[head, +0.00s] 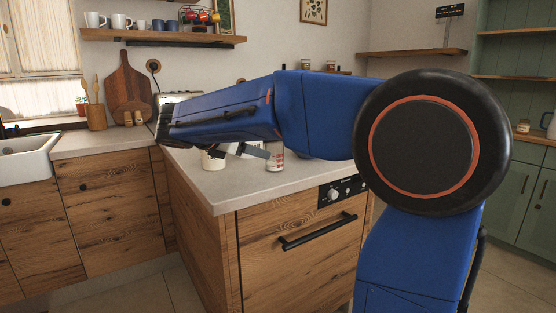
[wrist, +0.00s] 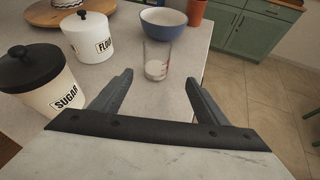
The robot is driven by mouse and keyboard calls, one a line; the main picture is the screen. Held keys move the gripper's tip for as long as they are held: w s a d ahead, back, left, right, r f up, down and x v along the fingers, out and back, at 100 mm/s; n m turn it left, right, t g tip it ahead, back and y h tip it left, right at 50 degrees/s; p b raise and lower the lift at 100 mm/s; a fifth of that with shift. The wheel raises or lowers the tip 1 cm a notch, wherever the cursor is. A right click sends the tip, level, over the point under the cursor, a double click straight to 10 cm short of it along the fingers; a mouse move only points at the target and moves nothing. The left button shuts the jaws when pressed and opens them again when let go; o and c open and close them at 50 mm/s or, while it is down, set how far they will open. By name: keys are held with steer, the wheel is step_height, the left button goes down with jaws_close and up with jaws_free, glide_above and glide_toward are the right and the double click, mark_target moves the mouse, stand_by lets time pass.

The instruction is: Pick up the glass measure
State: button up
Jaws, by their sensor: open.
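The glass measure (wrist: 157,60) is a clear glass with red markings and white contents low inside. It stands upright on the pale counter in the wrist view, just beyond and between my fingertips. My gripper (wrist: 158,84) is open and empty, its two dark fingers apart, not visibly touching the glass. In the head view, my gripper (head: 258,152) is low over the counter, partly hidden by my blue arm. A small red-and-white-marked vessel (head: 275,158) right beside the fingertips there appears to be the same glass.
A sugar canister (wrist: 42,84) and a flour canister (wrist: 89,38) stand left of the glass in the wrist view. A blue-and-white bowl (wrist: 163,22) is close behind it, with a terracotta pot (wrist: 195,11) beyond. The counter edge lies to the right.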

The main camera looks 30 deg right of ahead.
mark_target(272, 152)
steer(key=shift+n, duration=0.3)
steer(key=x, duration=0.4)
steer(key=w+r+x, duration=0.1)
steer(key=x, duration=0.7)
steer(key=shift+w+d, duration=0.2)
steer(key=shift+w, duration=0.2)
steer(key=x, duration=0.4)
steer(key=shift+s+d+f, duration=0.15)
steer(key=shift+s, duration=0.1)
steer(key=shift+w+d+f, duration=0.2)
steer(key=shift+d, duration=0.2)
steer(key=c, duration=1.2)
steer(key=shift+r, duration=0.1)
